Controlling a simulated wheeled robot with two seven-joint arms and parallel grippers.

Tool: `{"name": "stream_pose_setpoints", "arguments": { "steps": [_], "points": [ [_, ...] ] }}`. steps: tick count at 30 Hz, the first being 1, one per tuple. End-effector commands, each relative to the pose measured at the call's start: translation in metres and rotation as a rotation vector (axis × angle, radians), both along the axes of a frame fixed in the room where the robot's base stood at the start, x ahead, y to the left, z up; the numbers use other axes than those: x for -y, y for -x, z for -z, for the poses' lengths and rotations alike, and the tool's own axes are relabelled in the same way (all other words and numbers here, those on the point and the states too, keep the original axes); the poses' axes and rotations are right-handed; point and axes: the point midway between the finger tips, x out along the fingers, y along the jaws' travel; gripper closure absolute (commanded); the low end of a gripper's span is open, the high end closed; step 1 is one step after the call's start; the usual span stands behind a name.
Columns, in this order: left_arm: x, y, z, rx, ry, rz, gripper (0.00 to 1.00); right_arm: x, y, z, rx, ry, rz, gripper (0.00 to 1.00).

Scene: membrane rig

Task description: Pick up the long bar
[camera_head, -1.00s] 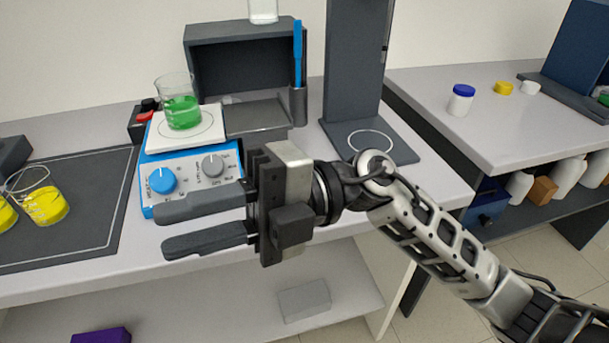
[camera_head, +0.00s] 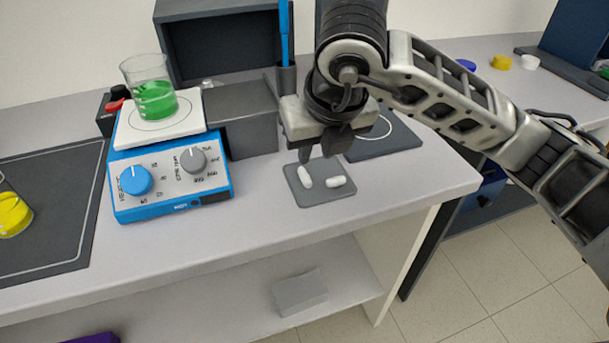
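Two white stir bars lie on a small grey pad (camera_head: 325,195) at the front of the bench. The left bar (camera_head: 305,177) lies steeply slanted in the picture and looks slightly longer. The right bar (camera_head: 336,182) lies nearly crosswise and looks shorter. My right gripper (camera_head: 306,156) points down just above the left bar, its fingers close over that bar's far end. Its fingers are seen almost edge-on, so I cannot tell the gap between them or whether they touch the bar. My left gripper is not in view.
A blue stirrer (camera_head: 171,180) with a green-filled beaker (camera_head: 155,92) stands left of the pad. A dark box (camera_head: 240,119) is behind. A dark stand base (camera_head: 385,146) is at the right. The bench front near the pad is clear.

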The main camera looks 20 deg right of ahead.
Motion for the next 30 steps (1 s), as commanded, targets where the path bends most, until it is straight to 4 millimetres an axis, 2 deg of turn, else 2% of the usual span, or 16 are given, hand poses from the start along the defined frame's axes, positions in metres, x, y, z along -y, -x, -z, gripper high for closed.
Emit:
{"name": "stream_pose_setpoints", "arguments": {
  "steps": [3,11,19,28,29,30],
  "points": [
    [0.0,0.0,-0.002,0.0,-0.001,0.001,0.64,0.0,-0.007,0.017,-0.003,0.0,0.001,0.76],
    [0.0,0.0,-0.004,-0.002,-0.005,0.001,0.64,-0.001,-0.014,0.034,-0.003,-0.001,0.0,0.76],
    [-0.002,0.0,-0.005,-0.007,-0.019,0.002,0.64,-0.004,-0.028,0.07,-0.003,-0.001,0.001,0.76],
    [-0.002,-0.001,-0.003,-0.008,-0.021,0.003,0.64,-0.005,-0.03,0.075,0.0,-0.001,-0.002,0.76],
    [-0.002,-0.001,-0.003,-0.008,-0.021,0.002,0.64,-0.005,-0.03,0.075,0.0,-0.001,-0.002,0.81],
    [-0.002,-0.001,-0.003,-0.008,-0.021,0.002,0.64,-0.005,-0.03,0.075,-0.001,-0.001,-0.002,0.92]
  ]
}}
